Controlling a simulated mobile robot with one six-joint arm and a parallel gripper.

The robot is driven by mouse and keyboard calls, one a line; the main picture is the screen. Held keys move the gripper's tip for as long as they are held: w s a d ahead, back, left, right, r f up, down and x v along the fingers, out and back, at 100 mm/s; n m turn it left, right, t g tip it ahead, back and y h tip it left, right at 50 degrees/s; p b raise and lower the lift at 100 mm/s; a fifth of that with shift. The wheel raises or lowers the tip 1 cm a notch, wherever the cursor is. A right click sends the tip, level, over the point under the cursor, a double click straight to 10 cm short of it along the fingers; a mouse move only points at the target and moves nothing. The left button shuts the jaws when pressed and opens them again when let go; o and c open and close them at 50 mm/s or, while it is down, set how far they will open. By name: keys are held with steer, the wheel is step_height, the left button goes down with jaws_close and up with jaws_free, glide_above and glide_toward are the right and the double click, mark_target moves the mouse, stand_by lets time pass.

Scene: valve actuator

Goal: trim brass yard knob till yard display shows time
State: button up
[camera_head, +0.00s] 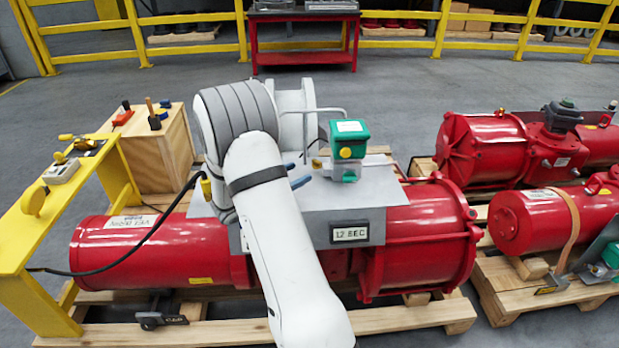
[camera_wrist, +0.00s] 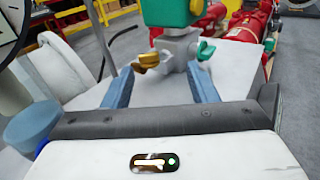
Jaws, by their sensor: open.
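A brass knob (camera_wrist: 147,62) sits on the left side of a grey valve block under a green box (camera_wrist: 172,12); a teal knob is on its right. In the head view the green box (camera_head: 349,132) stands on the grey plate of the red actuator, with the small brass knob (camera_head: 317,163) at its left. A panel (camera_head: 350,234) on the plate's front edge reads "12 SEC"; I cannot tell if it is the yard display. My gripper (camera_wrist: 162,86) is open, its blue fingers apart and pointing toward the valve block, with nothing between them. The knob is beyond the fingertips.
A yellow bench (camera_head: 52,215) with small fittings and a wooden crate (camera_head: 158,150) with tools stand at the left. More red actuators (camera_head: 482,148) on pallets stand at the right. A thin bent tube rises beside the green box. A black cable hangs at the left.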

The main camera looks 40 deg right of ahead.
mark_target(316, 163)
steer(key=shift+w+d+f+n+t, duration=0.1)
steer(key=shift+w+f+n+t, duration=0.3)
steer(key=shift+f, duration=0.4)
steer(key=shift+w+d+f, duration=0.15)
steer(key=shift+w+d, duration=0.05)
steer(key=shift+w, duration=0.15)
steer(key=d, duration=0.5)
steer(key=w+d+b, duration=0.1)
steer(key=d, duration=0.1)
steer(key=shift+d, duration=0.2)
steer(key=shift+c, duration=0.4)
steer(key=c, duration=0.9)
